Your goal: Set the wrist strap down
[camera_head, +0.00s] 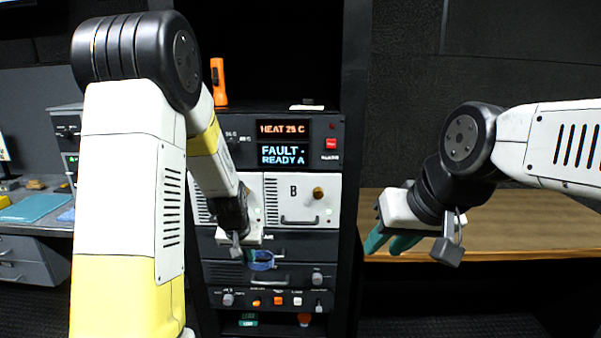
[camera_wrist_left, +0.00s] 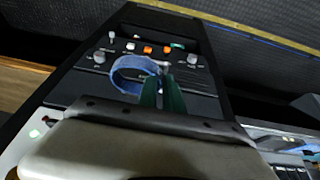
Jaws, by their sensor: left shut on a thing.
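The wrist strap is a blue band bent into a loop. It shows in the head view (camera_head: 263,265) in front of the rack's lower panels and in the left wrist view (camera_wrist_left: 127,67). My left gripper (camera_head: 249,256) is shut on one side of it; its green fingers also show in the left wrist view (camera_wrist_left: 163,88). The strap hangs in the grip, with the rack front behind it. My right gripper (camera_head: 388,246) has its green fingers apart and looks empty, in front of the wooden bench.
The equipment rack (camera_head: 335,180) has a lit fault display (camera_head: 283,154), module B (camera_head: 296,203) and a row of knobs and buttons low down. An orange flashlight (camera_head: 218,82) stands on top. A wooden bench (camera_head: 480,228) lies right; a desk with a teal mat (camera_head: 32,208) lies left.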

